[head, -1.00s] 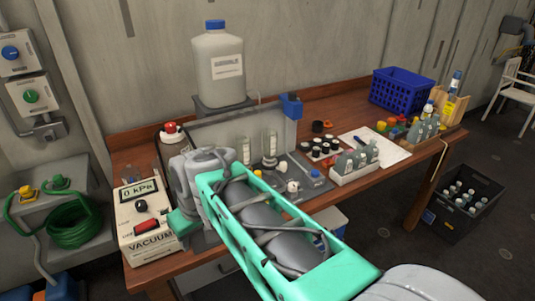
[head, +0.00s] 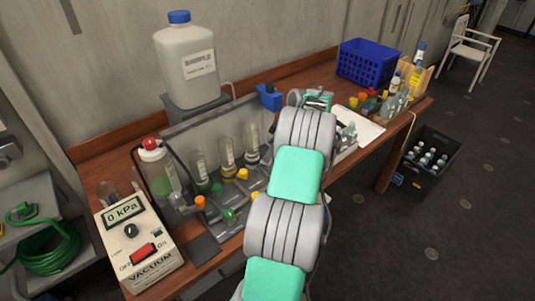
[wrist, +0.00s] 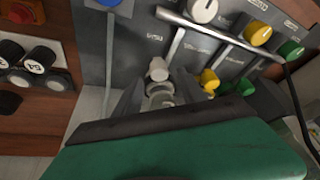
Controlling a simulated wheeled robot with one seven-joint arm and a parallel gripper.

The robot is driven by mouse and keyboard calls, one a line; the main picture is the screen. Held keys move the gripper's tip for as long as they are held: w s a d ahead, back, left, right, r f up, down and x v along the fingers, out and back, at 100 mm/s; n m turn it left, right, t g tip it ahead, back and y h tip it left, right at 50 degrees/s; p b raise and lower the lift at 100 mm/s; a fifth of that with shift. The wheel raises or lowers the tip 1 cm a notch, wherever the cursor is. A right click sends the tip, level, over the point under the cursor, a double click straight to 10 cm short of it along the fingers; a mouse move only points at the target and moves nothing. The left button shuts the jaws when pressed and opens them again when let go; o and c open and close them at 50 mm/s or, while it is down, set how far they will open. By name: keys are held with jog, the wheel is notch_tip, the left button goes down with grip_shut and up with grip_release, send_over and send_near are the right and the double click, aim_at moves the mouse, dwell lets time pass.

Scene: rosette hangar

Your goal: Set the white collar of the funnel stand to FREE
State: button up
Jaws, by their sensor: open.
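In the wrist view, the open jaws of my gripper (wrist: 160,102) reach toward a grey panel. A pale, whitish knob-like part (wrist: 158,70) shows between them; contact cannot be told. A white round knob (wrist: 204,10) sits farther up the panel, with yellow (wrist: 258,33) and green (wrist: 290,48) ones beside it. I cannot tell which white part is the collar, and the panel labels are unreadable.
A vacuum box (head: 138,250) reading 0 kPa stands at the bench's left. A white jug (head: 187,65) stands behind the stand. A blue basket (head: 366,62) is at the far right.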

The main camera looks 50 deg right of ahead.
jog(key=shift+x, duration=1.35)
jog(key=shift+c, duration=0.6)
grip_shut()
